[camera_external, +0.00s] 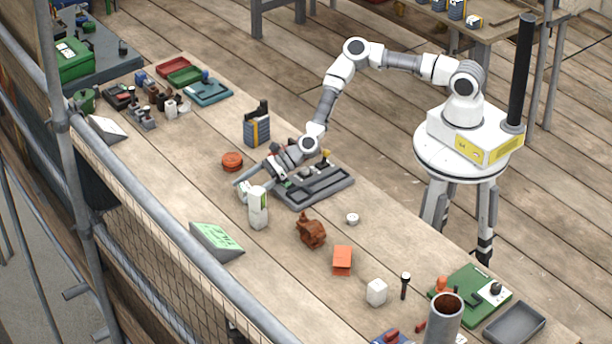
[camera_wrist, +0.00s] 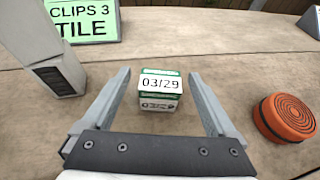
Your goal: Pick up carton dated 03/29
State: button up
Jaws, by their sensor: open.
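The carton dated 03/29 (camera_wrist: 160,90) is a small white and green box with a black-on-white date label. It stands on the bench in the wrist view, ahead of my gripper and between the lines of its fingers. My gripper (camera_wrist: 159,76) is open, with one finger on each side of the carton and a visible gap to it. In the external view my gripper (camera_external: 241,186) is low over the bench, beside a tall white container (camera_external: 258,208). I cannot clearly make out the dated carton there.
The tall white container (camera_wrist: 58,62) stands close left of my left finger. An orange round coil (camera_wrist: 287,117) lies to the right. A green sign (camera_wrist: 82,18) reading "CLIPS 3 TILE" stands behind. A dark tray (camera_external: 313,188) lies beneath my forearm.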

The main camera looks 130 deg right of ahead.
jog(key=c, duration=1.4)
jog(key=shift+r, duration=0.1)
